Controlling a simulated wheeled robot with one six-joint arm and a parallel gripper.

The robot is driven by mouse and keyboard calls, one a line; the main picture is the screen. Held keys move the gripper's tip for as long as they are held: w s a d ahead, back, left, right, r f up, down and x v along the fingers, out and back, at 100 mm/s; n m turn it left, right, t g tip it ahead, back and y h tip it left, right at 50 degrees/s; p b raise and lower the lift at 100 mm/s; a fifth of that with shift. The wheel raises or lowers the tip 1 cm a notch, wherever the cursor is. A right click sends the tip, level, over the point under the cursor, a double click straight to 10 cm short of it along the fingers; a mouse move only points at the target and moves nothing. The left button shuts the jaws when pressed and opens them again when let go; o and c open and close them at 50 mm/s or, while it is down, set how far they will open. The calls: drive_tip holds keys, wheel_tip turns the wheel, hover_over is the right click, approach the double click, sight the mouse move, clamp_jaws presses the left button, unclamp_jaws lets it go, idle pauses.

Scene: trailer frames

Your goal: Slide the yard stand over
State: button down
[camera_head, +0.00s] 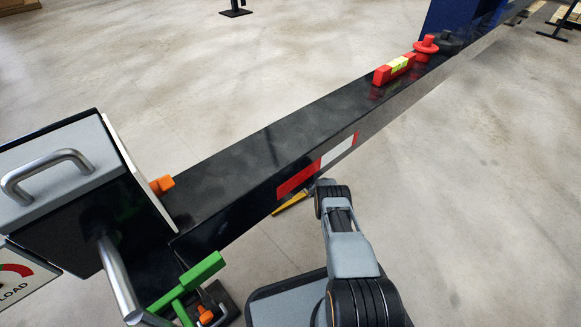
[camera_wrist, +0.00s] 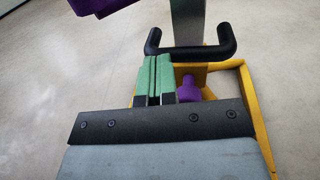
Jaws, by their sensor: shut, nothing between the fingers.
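The stand shows in the wrist view as a yellow base frame (camera_wrist: 246,88) on the floor, a grey post (camera_wrist: 187,22) and a black U-shaped handle (camera_wrist: 207,53). In the head view only a bit of yellow (camera_head: 291,203) shows below the black beam; the rest is hidden. My gripper (camera_wrist: 154,62) has green fingers pressed together, with nothing between them. Its fingertips are at the left part of the handle's crossbar; I cannot tell whether they touch it. In the head view the beam hides my gripper.
A long black trailer beam (camera_head: 232,158) crosses the head view beside my arm. A grey box (camera_head: 58,170) and a green handle (camera_head: 190,281) are at its left end. A purple knob (camera_wrist: 189,89) and a purple part (camera_wrist: 92,5) are near the stand. Floor right of the beam is clear.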

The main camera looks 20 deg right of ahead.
drive_tip(key=p+v, duration=0.5)
drive_tip(key=v, duration=0.9)
drive_tip(key=shift+d+p, duration=0.15)
drive_tip(key=shift+p, duration=0.2)
